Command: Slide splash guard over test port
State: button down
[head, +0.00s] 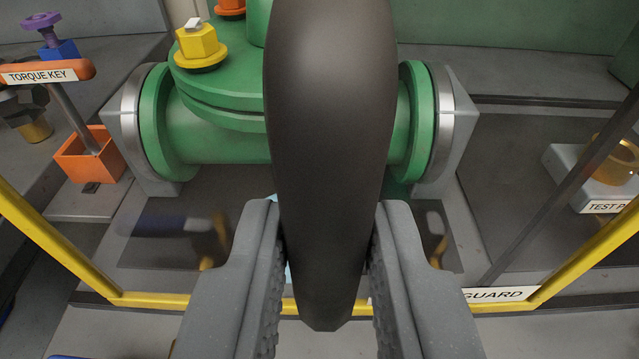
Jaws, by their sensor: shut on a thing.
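My gripper (328,225) is shut on a long dark handle (330,120) that rises up the middle of the picture. The splash guard appears as a see-through panel with a yellow frame (575,267), and a label (500,295) ending in "GUARD" is on its lower edge. The handle is in front of the guard; where it joins is hidden. The test port (612,168), a brass-coloured ring on a pale block labelled "TEST P", is at the right edge, partly cut off. A slanted dark bar crosses just left of it.
A green flanged valve body (215,130) with a yellow hex fitting (198,42) stands behind the handle. At left are an orange box (92,155) and a torque key (45,72) with an orange handle. A purple knob (42,25) is at upper left.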

jog(key=d+p, duration=1.5)
jog(key=d, duration=1.7)
jog(key=shift+d+p, duration=0.15)
jog(key=shift+p, duration=0.15)
jog(key=c, duration=1.3)
grip_release()
jog(key=shift+d, duration=0.1)
jog(key=shift+b+v, duration=4.4)
jog(key=shift+v, duration=0.15)
